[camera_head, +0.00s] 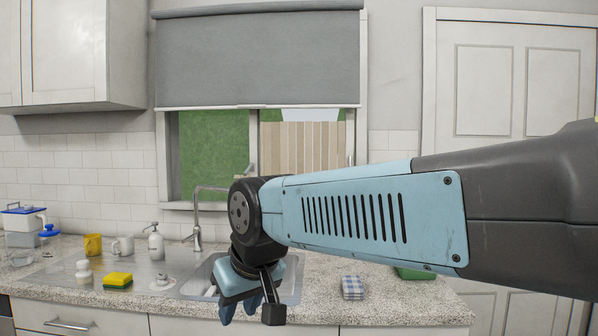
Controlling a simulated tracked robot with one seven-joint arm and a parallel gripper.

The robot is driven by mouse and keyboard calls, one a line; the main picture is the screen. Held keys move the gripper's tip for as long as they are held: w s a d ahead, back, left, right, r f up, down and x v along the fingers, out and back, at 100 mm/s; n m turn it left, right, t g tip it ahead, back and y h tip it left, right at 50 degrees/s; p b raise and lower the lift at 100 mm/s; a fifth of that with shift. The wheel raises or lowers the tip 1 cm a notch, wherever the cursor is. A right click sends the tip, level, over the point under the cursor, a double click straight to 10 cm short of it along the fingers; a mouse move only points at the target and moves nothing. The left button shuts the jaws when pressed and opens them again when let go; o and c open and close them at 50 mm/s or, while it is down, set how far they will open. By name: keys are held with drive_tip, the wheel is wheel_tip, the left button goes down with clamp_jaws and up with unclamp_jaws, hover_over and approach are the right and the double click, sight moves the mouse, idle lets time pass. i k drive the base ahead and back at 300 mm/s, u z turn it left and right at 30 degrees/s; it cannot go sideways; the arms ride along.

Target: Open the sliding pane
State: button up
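The window (254,128) is in the back wall above the sink, with a grey blind over its upper part. A light upright frame bar (254,130) divides the glass into a left pane (212,140) and a right pane (304,135). A small handle (249,169) shows by this bar, and another (350,160) at the right edge. I cannot tell which pane slides. My gripper (240,308) points down over the sink, in front of and below the window, apart from both panes. Its finger gap is unclear. My arm hides the window's lower right.
A tall faucet (197,218) stands before the window's left side. A soap dispenser (155,242), white mug (123,247), yellow cup (93,244) and sponge (117,281) are at left. A folded checked cloth (352,287) lies on the counter (395,306) at right.

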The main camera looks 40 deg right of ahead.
sight(349, 113)
drive_tip(key=u, duration=0.55)
drive_tip(key=i, duration=1.3)
drive_tip(key=z, duration=1.95)
drive_tip(key=k, duration=0.8)
drive_tip(key=z, duration=0.6)
drive_tip(key=i, duration=0.1)
drive_tip(key=u, duration=0.45)
